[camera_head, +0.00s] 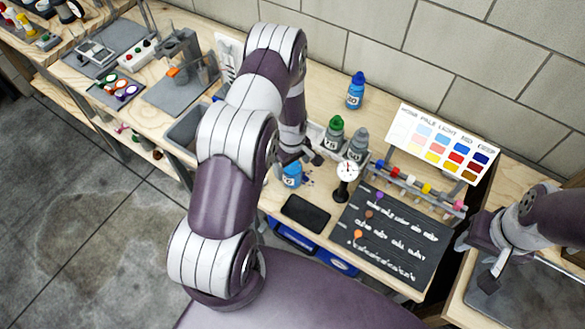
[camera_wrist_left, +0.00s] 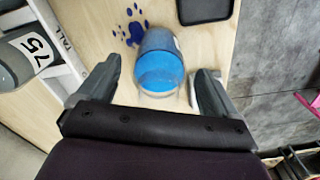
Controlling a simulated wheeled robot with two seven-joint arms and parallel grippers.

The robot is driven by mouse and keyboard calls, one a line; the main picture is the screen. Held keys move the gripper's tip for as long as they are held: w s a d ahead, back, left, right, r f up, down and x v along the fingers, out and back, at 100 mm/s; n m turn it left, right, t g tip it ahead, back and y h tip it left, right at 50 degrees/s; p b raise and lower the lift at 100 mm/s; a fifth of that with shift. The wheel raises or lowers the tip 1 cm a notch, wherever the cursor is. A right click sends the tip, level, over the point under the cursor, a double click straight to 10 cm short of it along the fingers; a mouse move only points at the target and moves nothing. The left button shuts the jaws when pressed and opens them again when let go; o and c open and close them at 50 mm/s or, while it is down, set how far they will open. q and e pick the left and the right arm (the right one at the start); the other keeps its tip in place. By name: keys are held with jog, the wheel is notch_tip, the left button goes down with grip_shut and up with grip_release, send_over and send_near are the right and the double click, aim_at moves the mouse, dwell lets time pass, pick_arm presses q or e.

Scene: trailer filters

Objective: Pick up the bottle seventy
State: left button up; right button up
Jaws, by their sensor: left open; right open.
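A blue bottle (camera_head: 292,175) with a white label stands on the bench below my left gripper (camera_head: 299,158); I cannot read its number surely. In the left wrist view the blue bottle (camera_wrist_left: 160,70) is between the open fingers, with no clear contact. A bottle marked 75 (camera_wrist_left: 35,50) is at the left of that view. Another blue bottle (camera_head: 356,91) stands at the back, and a green-capped bottle (camera_head: 333,135) and a grey-capped bottle (camera_head: 358,146) stand in the middle; their labels are too small to read surely. My right gripper (camera_head: 488,268) is open and empty at the right.
A round dial gauge (camera_head: 346,172) on a black stand is right of the near blue bottle. A dark tray (camera_head: 305,213) and a dark lettered board (camera_head: 395,240) lie in front. A colour chart (camera_head: 444,145) stands behind. Blue splashes (camera_wrist_left: 135,28) mark the wood.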

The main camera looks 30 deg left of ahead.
pick_arm(q)
jog(key=shift+f, duration=0.55)
jog(key=shift+a+f, duration=0.1)
jog(key=shift+f, duration=0.2)
jog(key=shift+w+f, duration=0.1)
jog(key=shift+w, duration=0.05)
jog(key=c, duration=1.4)
pick_arm(e)
jog(key=shift+w+r, duration=0.1)
jog(key=shift+r, duration=0.15)
pick_arm(q)
jog(key=shift+c, duration=0.2)
pick_arm(e)
jog(key=shift+f, duration=0.1)
